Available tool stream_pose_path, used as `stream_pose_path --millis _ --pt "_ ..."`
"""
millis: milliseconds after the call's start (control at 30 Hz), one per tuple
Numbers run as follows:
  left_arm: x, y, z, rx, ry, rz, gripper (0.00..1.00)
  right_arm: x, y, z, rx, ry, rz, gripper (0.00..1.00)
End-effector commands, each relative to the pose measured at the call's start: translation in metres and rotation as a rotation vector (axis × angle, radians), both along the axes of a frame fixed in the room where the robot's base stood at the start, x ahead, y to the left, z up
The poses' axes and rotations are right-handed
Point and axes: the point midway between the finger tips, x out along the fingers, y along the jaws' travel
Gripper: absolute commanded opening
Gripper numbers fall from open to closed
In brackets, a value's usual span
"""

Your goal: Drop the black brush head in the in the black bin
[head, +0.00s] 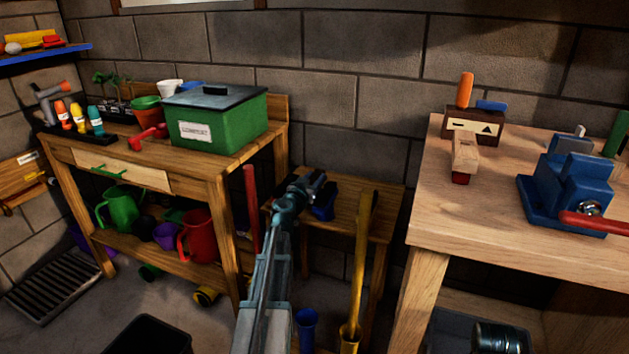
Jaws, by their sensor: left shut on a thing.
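My left gripper (308,190) reaches over the small wooden table between the two benches. It is shut on a small dark thing at its tips. This looks like the black brush head, but it is small and mostly hidden by the gripper, so its shape is unclear. The black bin (150,335) stands on the floor at the bottom left, cut off by the frame edge, with its open top showing. The gripper is above and to the right of the bin, well apart from it. My right gripper is not in view.
The small wooden table (375,218) has a blue item (323,208) beside the gripper. A yellow handle (361,260) and a red handle (251,205) stand upright nearby. The potting bench (220,168) is left, the workbench (480,225) right. Floor around the bin looks mostly clear.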

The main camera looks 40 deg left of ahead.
Motion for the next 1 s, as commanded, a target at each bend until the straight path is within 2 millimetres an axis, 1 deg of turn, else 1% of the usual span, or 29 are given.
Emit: stream_pose_path --millis 33,67,200,233,500,667,867,1000 --pt "0.000 0.000 -0.003 0.000 0.000 0.000 0.00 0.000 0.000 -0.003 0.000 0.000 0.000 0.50" --pt "0.000 0.000 -0.003 0.000 0.000 0.000 0.41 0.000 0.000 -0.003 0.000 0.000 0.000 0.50" --pt "0.000 0.000 -0.002 0.000 0.000 0.000 0.67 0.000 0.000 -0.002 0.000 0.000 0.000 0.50" --pt "0.000 0.000 -0.002 0.000 0.000 0.000 0.70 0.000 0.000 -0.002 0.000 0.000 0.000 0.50" --pt "0.000 0.000 -0.002 0.000 0.000 0.000 0.70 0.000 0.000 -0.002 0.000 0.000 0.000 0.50" --pt "0.000 0.000 0.003 0.000 0.000 0.000 0.70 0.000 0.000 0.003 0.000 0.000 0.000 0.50" --pt "-0.025 -0.007 0.003 0.000 0.000 0.001 0.70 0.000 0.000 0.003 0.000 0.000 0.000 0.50" --pt "-0.051 -0.013 0.004 0.001 0.000 0.002 0.70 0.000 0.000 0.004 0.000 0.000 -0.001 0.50"
